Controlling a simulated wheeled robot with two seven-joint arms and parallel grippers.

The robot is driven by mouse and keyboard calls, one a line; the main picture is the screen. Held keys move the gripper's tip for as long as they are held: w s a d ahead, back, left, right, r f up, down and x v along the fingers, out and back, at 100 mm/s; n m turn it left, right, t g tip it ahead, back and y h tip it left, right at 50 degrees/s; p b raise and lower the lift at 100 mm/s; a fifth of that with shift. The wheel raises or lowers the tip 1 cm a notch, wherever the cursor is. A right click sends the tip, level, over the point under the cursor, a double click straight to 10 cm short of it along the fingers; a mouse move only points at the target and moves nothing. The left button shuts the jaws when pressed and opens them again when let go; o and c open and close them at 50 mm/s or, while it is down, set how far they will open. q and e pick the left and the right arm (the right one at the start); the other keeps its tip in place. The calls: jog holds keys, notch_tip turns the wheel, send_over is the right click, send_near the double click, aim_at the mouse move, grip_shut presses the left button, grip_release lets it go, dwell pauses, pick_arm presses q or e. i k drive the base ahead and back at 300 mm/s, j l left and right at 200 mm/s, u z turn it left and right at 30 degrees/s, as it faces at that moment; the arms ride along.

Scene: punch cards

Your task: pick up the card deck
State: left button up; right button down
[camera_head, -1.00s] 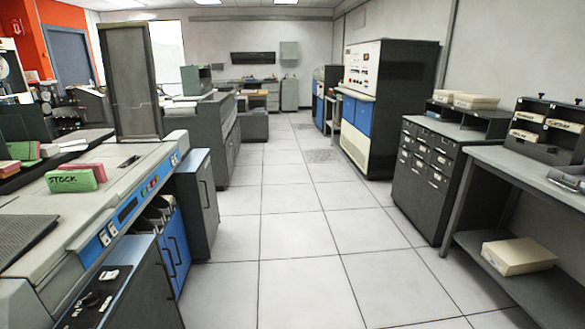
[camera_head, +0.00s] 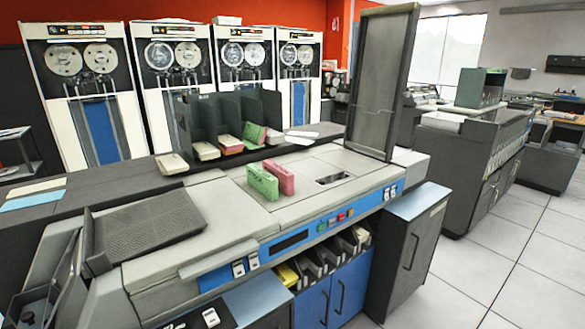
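A green card deck (camera_head: 262,182) stands on edge on the flat top of the grey card machine (camera_head: 225,200). A pink card deck (camera_head: 280,178) stands right beside it, behind and to the right. More card decks, a green one (camera_head: 253,134) and a pink one (camera_head: 230,146), rest in the dark upright rack (camera_head: 262,105) behind the machine. I cannot tell which deck the task means. Neither of my grippers shows in the view.
Tall tape drives (camera_head: 75,95) line the red back wall. A tall dark panel (camera_head: 382,80) rises from the machine's right end. A dark ridged tray (camera_head: 150,235) is at its left. Tiled floor (camera_head: 450,275) is clear at right.

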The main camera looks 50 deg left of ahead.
aim_at(285, 178)
jog(key=i+u, duration=0.3)
jog(key=i, duration=0.15)
jog(key=i+l+u, duration=0.1)
jog(key=i+u, duration=0.2)
jog(key=i+l+u, duration=0.25)
jog(key=i, duration=0.25)
